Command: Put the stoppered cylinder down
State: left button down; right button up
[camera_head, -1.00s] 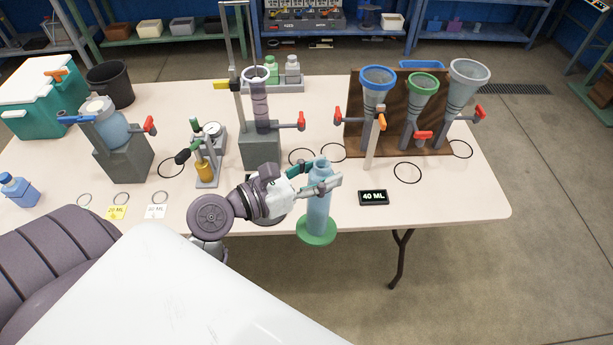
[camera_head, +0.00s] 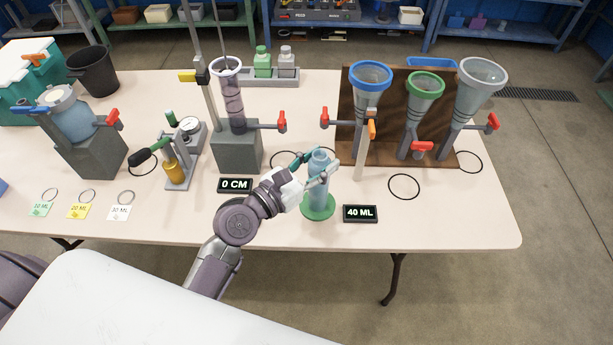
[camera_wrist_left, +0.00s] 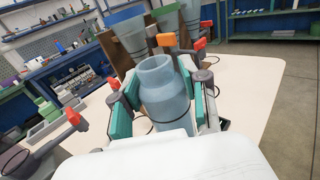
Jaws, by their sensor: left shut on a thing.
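The blue cylinder (camera_head: 318,185) with a round green base (camera_head: 318,208) is upright over the front part of the white table (camera_head: 450,222). My left gripper (camera_head: 324,165) is shut around its upper part. I cannot tell whether the base touches the tabletop. I cannot make out a separate stopper. My right gripper is not in view.
A "40 ML" display (camera_head: 360,213) sits close right of the base. A "0 CM" display (camera_head: 235,185) is left. Behind stand a column on a grey block (camera_head: 237,152) and a brown board (camera_head: 400,155) with funnels. An empty black ring (camera_head: 404,187) lies right; the table's right front is clear.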

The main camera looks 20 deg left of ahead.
pick_arm(q)
jog(key=shift+w+a+f+b, duration=0.25)
jog(key=shift+w+a+f, duration=0.2)
jog(key=shift+a+f, duration=0.15)
jog(key=shift+w+a+f+b, duration=0.25)
jog(key=shift+w+a+f, duration=0.2)
jog(key=shift+a, duration=0.2)
jog(key=f+b, duration=0.1)
jog(key=f, duration=0.1)
jog(key=f+b, duration=0.1)
jog(key=f, duration=0.1)
jog(key=shift+w+a+f+b, duration=0.1)
jog(key=shift+w+a+b, duration=0.05)
jog(key=shift+a+b, duration=0.2)
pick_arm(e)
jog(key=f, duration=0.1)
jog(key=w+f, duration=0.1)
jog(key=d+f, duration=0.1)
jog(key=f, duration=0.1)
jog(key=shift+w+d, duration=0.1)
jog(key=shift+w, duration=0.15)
